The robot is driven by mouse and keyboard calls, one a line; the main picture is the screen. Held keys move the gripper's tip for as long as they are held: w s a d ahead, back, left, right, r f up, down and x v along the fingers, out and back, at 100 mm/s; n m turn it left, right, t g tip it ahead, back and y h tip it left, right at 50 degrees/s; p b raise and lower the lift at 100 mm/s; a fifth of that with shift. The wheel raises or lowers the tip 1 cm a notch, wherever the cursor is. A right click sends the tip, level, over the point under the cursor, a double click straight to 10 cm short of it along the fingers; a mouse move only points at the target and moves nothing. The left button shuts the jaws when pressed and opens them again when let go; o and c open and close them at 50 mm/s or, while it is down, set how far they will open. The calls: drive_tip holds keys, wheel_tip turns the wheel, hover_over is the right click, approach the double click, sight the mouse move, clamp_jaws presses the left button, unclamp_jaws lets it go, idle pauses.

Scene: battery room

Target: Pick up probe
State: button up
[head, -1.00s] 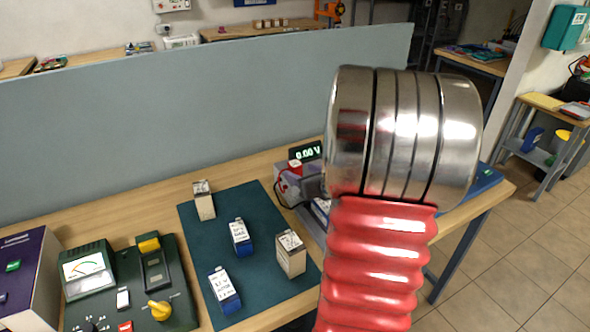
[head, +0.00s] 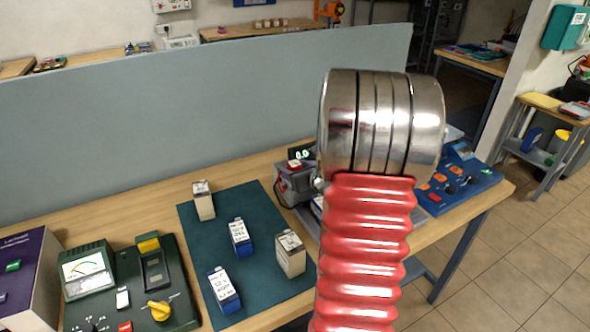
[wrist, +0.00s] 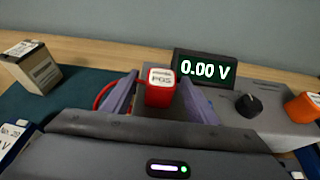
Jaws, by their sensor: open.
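The probe is a red block with a white top label reading "POS" (wrist: 160,88); in the wrist view it stands upright in the middle, between my fingers. In the head view its red top (head: 294,164) shows just left of my arm. My gripper (wrist: 158,92) is open, with one purple finger on each side of the probe. A small gap seems to show on both sides; I cannot tell if either finger touches it. A red cable curves beside the left finger. In the head view my gripper is hidden behind my arm.
A voltage display reading 0.00 V (wrist: 206,70) stands just behind the probe. A black knob (wrist: 248,104) and an orange block (wrist: 303,107) are to the right. Several battery blocks stand on the green mat (head: 262,215). A grey partition (head: 200,110) backs the table.

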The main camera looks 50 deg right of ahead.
drive_tip(key=shift+c, duration=0.3)
drive_tip(key=c, duration=1.1)
